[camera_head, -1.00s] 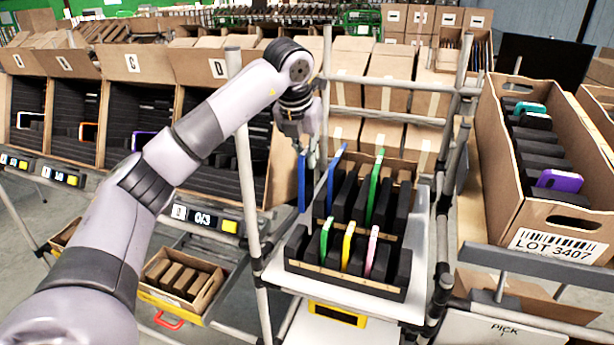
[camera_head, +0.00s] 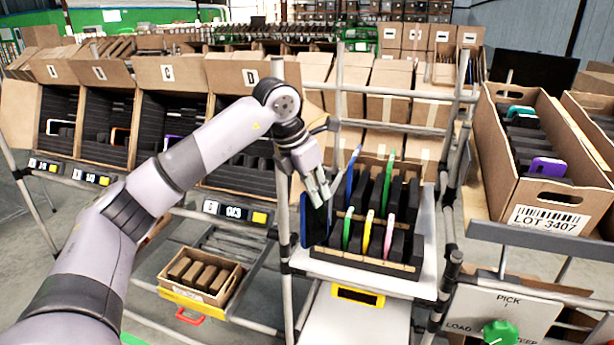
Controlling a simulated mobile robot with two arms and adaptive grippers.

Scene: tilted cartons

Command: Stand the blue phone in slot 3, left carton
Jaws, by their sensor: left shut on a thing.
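My left gripper (camera_head: 319,188) points down and is shut on a blue phone (camera_head: 317,229). The phone hangs upright and slightly tilted at the left end of the black slotted rack, its dark face towards me. Its top is partly hidden by the fingers. A second blue phone (camera_head: 350,176) stands in the rack's back row. A row of tilted cartons stands at the left: the leftmost carton (camera_head: 22,115) holds a white phone (camera_head: 60,128), and carton D (camera_head: 241,74) shows black slots, partly hidden by my arm. Slot numbers are not readable. My right gripper is not in view.
The black rack (camera_head: 375,264) on a white shelf also holds green, yellow and pink phones. Metal posts stand around it. A carton marked LOT 3407 (camera_head: 546,218) is at the right. A small box (camera_head: 203,279) sits in a yellow tray below carton D.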

